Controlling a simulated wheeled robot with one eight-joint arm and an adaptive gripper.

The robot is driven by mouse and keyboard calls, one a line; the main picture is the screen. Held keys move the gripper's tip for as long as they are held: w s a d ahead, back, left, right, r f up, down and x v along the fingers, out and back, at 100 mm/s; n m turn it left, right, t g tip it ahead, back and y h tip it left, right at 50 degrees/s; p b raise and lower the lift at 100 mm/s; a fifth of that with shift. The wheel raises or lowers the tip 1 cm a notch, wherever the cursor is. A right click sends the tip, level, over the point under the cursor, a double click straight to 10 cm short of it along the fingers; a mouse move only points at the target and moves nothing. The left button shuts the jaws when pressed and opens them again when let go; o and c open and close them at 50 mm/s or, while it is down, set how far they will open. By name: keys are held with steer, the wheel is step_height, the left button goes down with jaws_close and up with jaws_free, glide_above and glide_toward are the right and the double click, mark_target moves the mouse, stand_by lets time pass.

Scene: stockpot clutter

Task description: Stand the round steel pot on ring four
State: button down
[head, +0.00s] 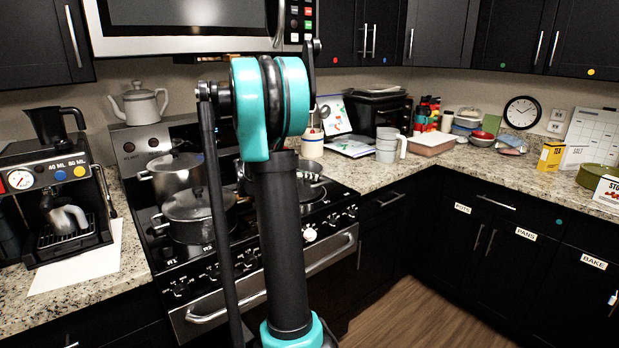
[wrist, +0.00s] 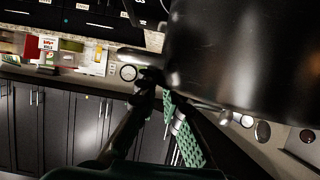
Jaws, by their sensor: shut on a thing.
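In the wrist view a large round steel pot (wrist: 235,60) fills the upper right. My gripper (wrist: 157,84) is shut at its grey side handle (wrist: 138,60); the exact contact is dark. In the head view my arm hides my gripper. The stove (head: 160,255) there carries a lidded steel pot at the back left (head: 172,180) and a wide lidded pot at the front left (head: 186,222). Part of a steel vessel (head: 312,190) shows right of my arm. I cannot tell which of these is held. Ring four cannot be made out.
A coffee machine (head: 50,185) stands left of the stove and a kettle (head: 140,103) on the ledge behind. A microwave (head: 190,25) hangs above. Stacked cups (head: 388,145) and a black appliance (head: 378,110) stand on the right counter. The floor (head: 430,300) is clear.

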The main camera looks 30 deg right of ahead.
steer(key=c, duration=1.7)
jaws_free()
steer(key=shift+f, duration=0.15)
steer(key=shift+r, duration=0.2)
steer(key=v, duration=1.2)
steer(key=shift+f, duration=0.1)
